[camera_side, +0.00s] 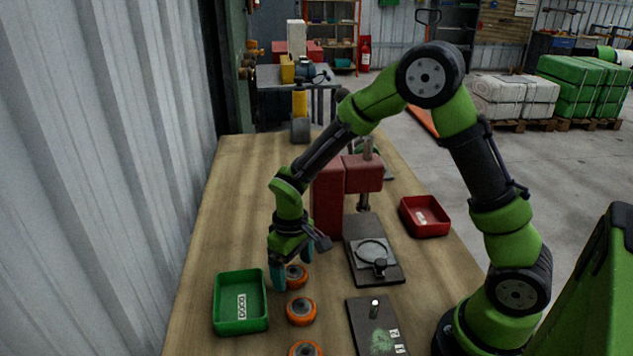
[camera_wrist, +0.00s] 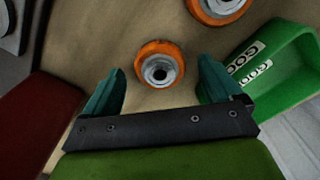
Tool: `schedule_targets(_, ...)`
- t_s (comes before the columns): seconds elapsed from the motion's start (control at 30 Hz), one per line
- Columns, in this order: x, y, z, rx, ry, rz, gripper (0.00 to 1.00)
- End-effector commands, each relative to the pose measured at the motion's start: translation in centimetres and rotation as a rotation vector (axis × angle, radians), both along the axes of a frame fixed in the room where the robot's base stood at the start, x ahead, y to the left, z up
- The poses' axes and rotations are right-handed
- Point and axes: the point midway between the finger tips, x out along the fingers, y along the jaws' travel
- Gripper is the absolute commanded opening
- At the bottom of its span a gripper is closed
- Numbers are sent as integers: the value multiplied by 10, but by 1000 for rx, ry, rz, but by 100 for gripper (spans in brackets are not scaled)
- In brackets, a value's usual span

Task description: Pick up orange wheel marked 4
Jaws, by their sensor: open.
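Three orange wheels with pale metal hubs stand in a row on the wooden bench: a far one (camera_side: 297,276), a middle one (camera_side: 301,312) and a near one (camera_side: 305,349) cut by the picture's bottom edge. No number is readable on any. My gripper (camera_side: 284,270) is low at the far wheel, partly covering it in the side view. In the wrist view, my open teal fingers (camera_wrist: 161,78) are spread to either side of one wheel (camera_wrist: 146,50), which lies slightly beyond them. Another wheel (camera_wrist: 232,14) is cut by the top edge. Contact is not visible.
A green tray (camera_side: 220,302), labelled GOOD in the wrist view (camera_wrist: 295,84), lies left of the wheels. A red press (camera_side: 327,200) with a dark base stands to their right. A dark plate with a pin (camera_side: 362,322) is nearer. A red tray (camera_side: 423,229) sits at the right edge.

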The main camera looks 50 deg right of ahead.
Motion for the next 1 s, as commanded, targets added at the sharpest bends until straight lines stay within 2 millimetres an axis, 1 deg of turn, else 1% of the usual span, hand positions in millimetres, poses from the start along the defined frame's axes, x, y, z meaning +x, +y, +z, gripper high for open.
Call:
schedule_targets(0.03,0,0,-4,0,2,0,92)
schedule_targets(0.1,0,0,-7,0,1,0,92)
schedule_targets(0.3,0,0,-7,0,0,1,92)
schedule_targets(0.73,0,0,-6,0,-1,1,26)
schedule_targets(0.77,0,0,-6,0,-2,1,24)
schedule_targets(1.0,1,0,-3,0,-3,0,24)
